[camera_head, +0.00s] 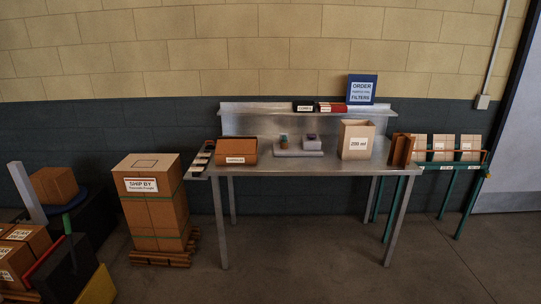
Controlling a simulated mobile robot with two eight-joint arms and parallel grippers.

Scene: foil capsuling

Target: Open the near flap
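A tan carton (356,139) with a white label that seems to read "200 ml" stands upright on the right half of the metal table (290,164). Its top shows a paler area, but its flaps are too small to tell apart, so I cannot tell how the near flap stands. A brown-orange box or bin (237,152) with a white label is on the left half of the table. Neither of my grippers shows in the head view.
A shelf (270,108) holds a blue box (361,89). A tall carton stack (155,205) stands left; cartons (443,147) stand right. Floor in front is clear.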

